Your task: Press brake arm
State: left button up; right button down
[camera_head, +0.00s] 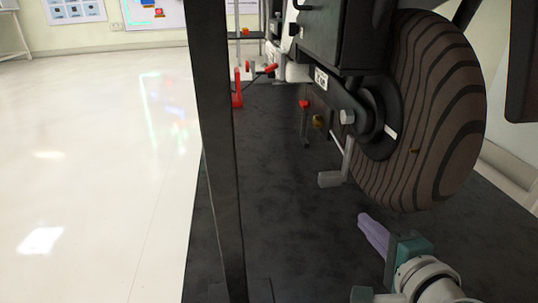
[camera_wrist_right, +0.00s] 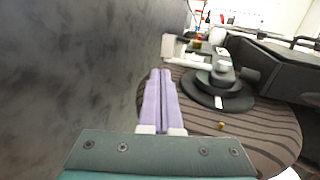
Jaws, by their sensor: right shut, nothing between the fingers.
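The grey brake arm (camera_head: 347,160) hangs below the hub beside the wheel (camera_head: 437,110), ending in a small flat pedal (camera_head: 330,179) above the dark platform. In the right wrist view, a pale pedal-like part (camera_wrist_right: 181,47) shows beyond my fingertips, left of the hub. My right gripper (camera_head: 365,219) has purple fingers closed together and empty. It is below and to the right of the pedal, near the wheel's lower edge, apart from the pedal. The fingers (camera_wrist_right: 160,76) point toward the pale part. My left gripper is not in view.
A dark upright post (camera_head: 220,130) stands at left of the platform (camera_head: 275,210). Red clamps (camera_head: 237,90) and a red knob (camera_head: 304,103) are farther back. The platform between post and wheel is mostly clear. Pale open floor (camera_head: 90,180) lies left.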

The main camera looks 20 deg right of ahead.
jog(key=b, duration=0.6)
send_near(332, 184)
notch_tip(332, 184, down, 2)
jog(key=w, duration=0.2)
jog(key=w+b, duration=0.1)
jog(key=w+d+b, duration=0.1)
jog(key=w, duration=0.1)
jog(key=shift+w+d, duration=0.1)
jog(key=shift+d, duration=0.05)
jog(key=shift+w+d+r, duration=0.1)
jog(key=shift+w+r, duration=0.05)
jog(key=shift+w, duration=0.3)
